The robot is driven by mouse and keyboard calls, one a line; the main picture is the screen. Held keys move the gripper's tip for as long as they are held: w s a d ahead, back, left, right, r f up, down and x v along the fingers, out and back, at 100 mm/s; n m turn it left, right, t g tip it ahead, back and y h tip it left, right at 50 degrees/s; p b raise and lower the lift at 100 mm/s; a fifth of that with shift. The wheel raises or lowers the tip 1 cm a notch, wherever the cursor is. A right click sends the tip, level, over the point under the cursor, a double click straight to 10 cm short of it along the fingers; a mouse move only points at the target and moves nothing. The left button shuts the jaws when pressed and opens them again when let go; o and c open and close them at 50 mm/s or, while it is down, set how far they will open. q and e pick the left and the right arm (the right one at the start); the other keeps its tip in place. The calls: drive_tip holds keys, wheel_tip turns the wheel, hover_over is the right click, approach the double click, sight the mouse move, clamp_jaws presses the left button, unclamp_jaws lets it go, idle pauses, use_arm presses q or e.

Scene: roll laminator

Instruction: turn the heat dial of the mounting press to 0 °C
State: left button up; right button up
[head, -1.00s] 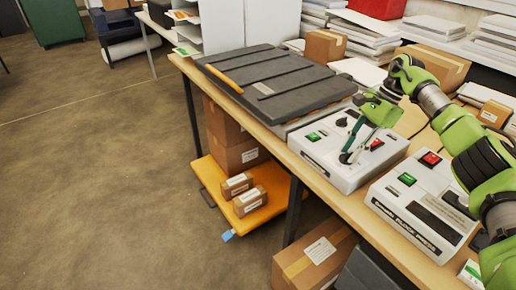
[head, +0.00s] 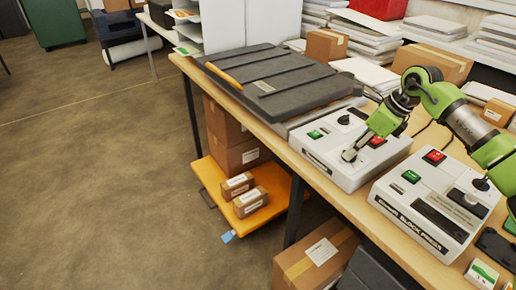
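The press with the dark ribbed lid (head: 290,85) and an orange handle lies on the bench. Its light grey control box (head: 325,165) stands in front, with a green button, a red button and a black knob (head: 343,119) at the back. A second, greyish knob (head: 349,155) sits near the front edge. I cannot read the markings, so I cannot tell which is the heat dial. My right gripper (head: 354,149) points down at the front knob, with its tips at or very near it. The fingers show edge-on, so their opening and grip are unclear. My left gripper is out of view.
A second control box labelled as a block press (head: 425,205) stands close on the right, with green and red buttons. Cartons (head: 440,62) and paper stacks (head: 365,38) line the back. An orange trolley (head: 212,180) with boxes is under the bench. The floor at left is clear.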

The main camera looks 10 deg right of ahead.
drive_tip(key=m+h, duration=0.1)
drive_tip(key=m, duration=0.1)
drive_tip(key=shift+a+m+t+b, duration=0.15)
drive_tip(key=shift+m+t+b, duration=0.15)
drive_tip(key=shift+m+t, duration=0.1)
drive_tip(key=shift+a+m+h, duration=0.1)
drive_tip(key=shift+m+h, duration=0.2)
drive_tip(key=shift+m, duration=0.6)
drive_tip(key=m+h, duration=0.1)
drive_tip(key=m, duration=0.1)
drive_tip(key=shift+a+r+m, duration=0.1)
drive_tip(key=shift+m, duration=0.3)
drive_tip(key=shift+a+m+h+p, duration=0.1)
drive_tip(key=shift+m+h+p, duration=0.4)
drive_tip(key=shift+m, duration=0.4)
drive_tip(key=d+b+v, duration=0.1)
drive_tip(key=b+v, duration=0.1)
drive_tip(key=v, duration=1.1)
drive_tip(key=a+f+n+y, duration=0.1)
drive_tip(key=a+y, duration=0.4)
drive_tip(key=a, duration=0.8)
drive_tip(key=w+a+f+n+y+p, duration=0.1)
drive_tip(key=a+y, duration=0.5)
drive_tip(key=a, duration=0.8)
drive_tip(key=shift+a+f+n+y, duration=0.3)
drive_tip(key=shift+f+n, duration=0.3)
drive_tip(key=shift+f, duration=0.45)
drive_tip(key=shift+w, duration=0.1)
